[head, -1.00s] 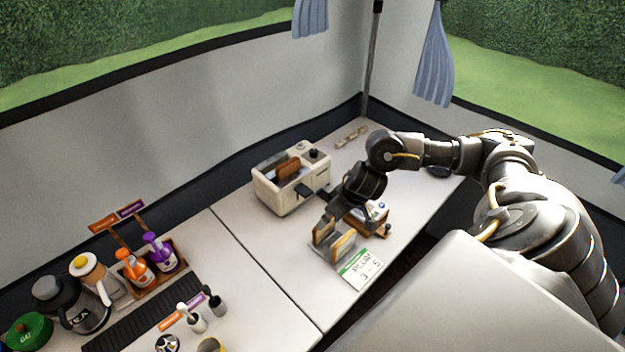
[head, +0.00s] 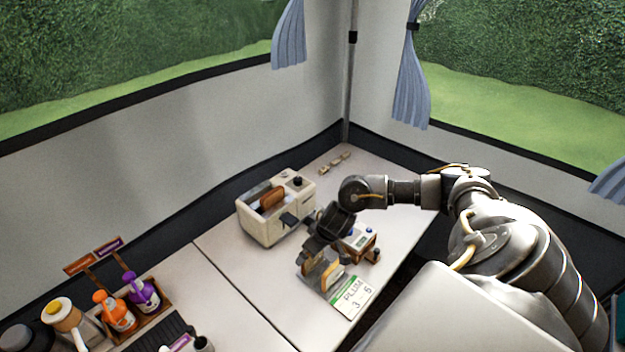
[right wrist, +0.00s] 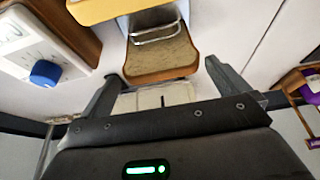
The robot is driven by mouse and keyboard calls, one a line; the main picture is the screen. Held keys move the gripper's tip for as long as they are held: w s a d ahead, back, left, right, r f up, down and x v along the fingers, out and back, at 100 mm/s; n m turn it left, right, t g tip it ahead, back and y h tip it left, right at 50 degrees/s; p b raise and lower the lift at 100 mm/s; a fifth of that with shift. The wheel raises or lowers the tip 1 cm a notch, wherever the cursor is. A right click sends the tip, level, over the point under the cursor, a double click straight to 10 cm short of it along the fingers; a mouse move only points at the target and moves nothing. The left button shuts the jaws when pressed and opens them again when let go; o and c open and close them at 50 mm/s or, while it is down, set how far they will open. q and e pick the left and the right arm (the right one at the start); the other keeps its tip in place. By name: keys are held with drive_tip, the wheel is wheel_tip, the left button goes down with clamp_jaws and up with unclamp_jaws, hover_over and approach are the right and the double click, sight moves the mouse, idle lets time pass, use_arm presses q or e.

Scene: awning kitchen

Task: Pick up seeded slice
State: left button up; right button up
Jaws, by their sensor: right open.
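Two upright bread slices stand close together on the table in the head view. The right wrist view shows a slice with a brown crust and speckled, grainy face (right wrist: 163,52), probably the seeded one, and a yellower slice (right wrist: 98,9) beyond it. My right gripper (head: 312,258) is over the slices in the head view. In the right wrist view the gripper (right wrist: 163,72) is open, with one finger on each side of the grainy slice's near end. Gaps show beside the slice, and I see no grip on it. My left gripper is not in view.
A cream toaster (head: 262,222) holding a brown slice (head: 271,198) stands behind. A wooden-sided box with blue knobs (head: 360,240) is close to the right of the gripper. A PLUM card (head: 352,296) lies in front. Bottles (head: 121,316) stand at left.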

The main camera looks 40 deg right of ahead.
drive_tip(key=x, duration=0.3)
drive_tip(key=shift+w+a+f, duration=0.1)
drive_tip(key=shift+w+f, duration=0.05)
drive_tip(key=shift+f, duration=0.1)
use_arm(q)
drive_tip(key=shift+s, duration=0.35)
use_arm(e)
drive_tip(key=c, duration=0.6)
drive_tip(key=shift+c, duration=0.2)
drive_tip(key=shift+r, duration=0.1)
